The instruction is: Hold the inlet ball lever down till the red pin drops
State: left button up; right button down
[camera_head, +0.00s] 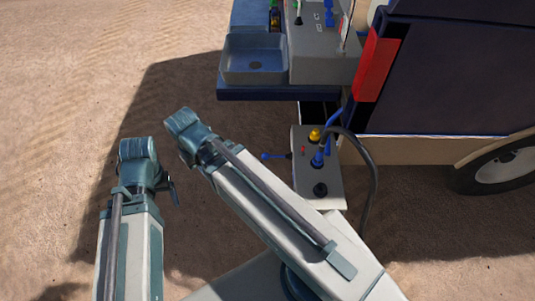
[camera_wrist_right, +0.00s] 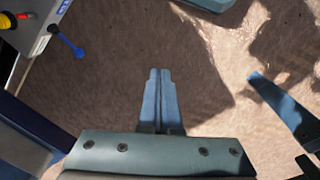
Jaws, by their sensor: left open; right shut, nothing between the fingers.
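The grey valve box (camera_head: 307,180) stands beside the trailer in the head view. A blue lever with a ball end (camera_head: 265,156) sticks out from its left side; it also shows at the upper left of the right wrist view (camera_wrist_right: 70,44). A small red pin (camera_head: 302,150) shows on the box top; its height is hard to tell. My right gripper (camera_wrist_right: 159,75) is shut and empty, apart from the lever and to its right in the wrist view. My left gripper (camera_head: 173,190) is open and empty, left of the box; its fingers also show in the right wrist view (camera_wrist_right: 285,125).
A yellow knob (camera_head: 314,135), a blue hose fitting (camera_head: 318,159) and a black knob (camera_head: 320,190) sit on the box. A dark hose (camera_head: 373,175) loops at its right. A sink (camera_head: 255,76) is behind, a trailer wheel (camera_head: 503,167) at right. Sandy ground at left is clear.

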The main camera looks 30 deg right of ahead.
jog(key=w+d+f+m+t+y+b, duration=0.1)
jog(key=w+d+f+m+b, duration=0.1)
jog(key=w+d+f+b, duration=0.3)
jog(key=w+d+f+m+b, duration=0.1)
jog(key=w+d+f+m, duration=0.15)
jog(key=d, duration=0.45)
jog(key=m+t+b, duration=0.2)
jog(key=m+b, duration=0.3)
jog(key=b, duration=0.1)
send_over(266, 155)
jog(key=s+d, duration=0.2)
jog(key=s, duration=0.2)
jog(key=s+x, duration=0.1)
jog(key=x, duration=0.4)
jog(key=shift+s+a+f+y, duration=0.2)
jog(key=shift+s+a+y, duration=0.05)
jog(key=shift+s+y, duration=0.05)
jog(key=shift+f, duration=0.1)
jog(key=b+x, duration=1.3)
jog(key=x, duration=0.1)
jog(key=shift+w+b, duration=0.15)
jog(key=shift+b, duration=0.2)
jog(key=shift+n, duration=0.25)
